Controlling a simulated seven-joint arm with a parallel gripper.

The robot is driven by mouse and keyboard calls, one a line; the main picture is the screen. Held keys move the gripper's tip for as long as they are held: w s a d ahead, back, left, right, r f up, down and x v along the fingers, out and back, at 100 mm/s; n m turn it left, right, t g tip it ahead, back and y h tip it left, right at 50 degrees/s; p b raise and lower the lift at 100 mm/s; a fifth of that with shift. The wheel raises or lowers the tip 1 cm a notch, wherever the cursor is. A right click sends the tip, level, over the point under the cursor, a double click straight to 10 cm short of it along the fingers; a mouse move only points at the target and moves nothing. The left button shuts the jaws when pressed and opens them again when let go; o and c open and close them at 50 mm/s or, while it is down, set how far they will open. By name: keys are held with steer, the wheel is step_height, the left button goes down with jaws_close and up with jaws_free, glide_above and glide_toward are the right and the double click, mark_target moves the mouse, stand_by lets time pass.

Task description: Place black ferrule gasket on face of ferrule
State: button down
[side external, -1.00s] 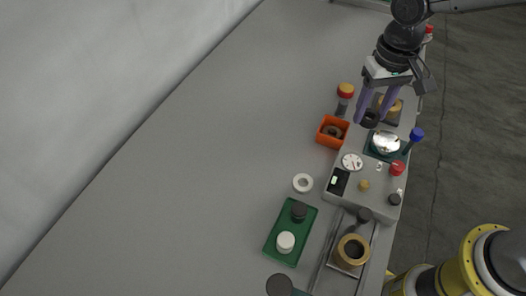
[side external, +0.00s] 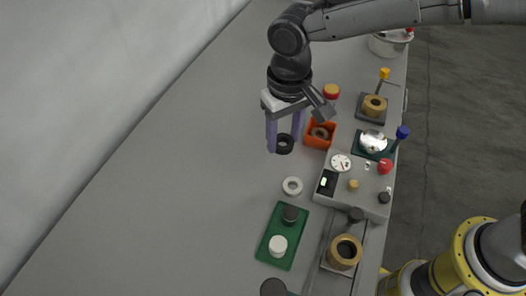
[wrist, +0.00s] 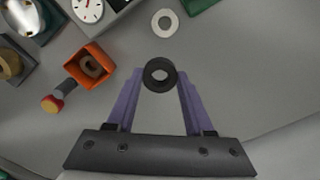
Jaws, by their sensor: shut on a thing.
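My gripper (side external: 284,146) points down over the grey table, left of the orange bin. Its purple fingers are shut on a black ring-shaped gasket (side external: 285,144), which also shows between the fingertips in the wrist view (wrist: 160,73). The gasket appears held above bare table, touching nothing else. Which part is the ferrule is not certain. One brass ring-shaped part (side external: 375,104) sits on a dark block at the back right. Another brass part (side external: 343,254) with a dark opening stands on a grey tray at the front right.
An orange bin (side external: 308,142) holds a brown ring (side external: 320,133). A white ring (side external: 292,187) lies on the table. A green tray (side external: 269,254) carries a black and a white piece. A grey console (side external: 345,203) with a dial and a silver dome (side external: 373,141) stand right. The left table is clear.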

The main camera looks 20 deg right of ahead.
glide_above(263, 162)
step_height(263, 162, down, 6)
steer(key=shift+s+r, duration=0.15)
steer(key=shift+r, duration=0.1)
steer(key=shift+f, duration=1.55)
steer(key=shift+f, duration=0.1)
steer(key=shift+c, duration=1.4)
jaws_free()
step_height(263, 162, up, 12)
steer(key=shift+r, duration=0.2)
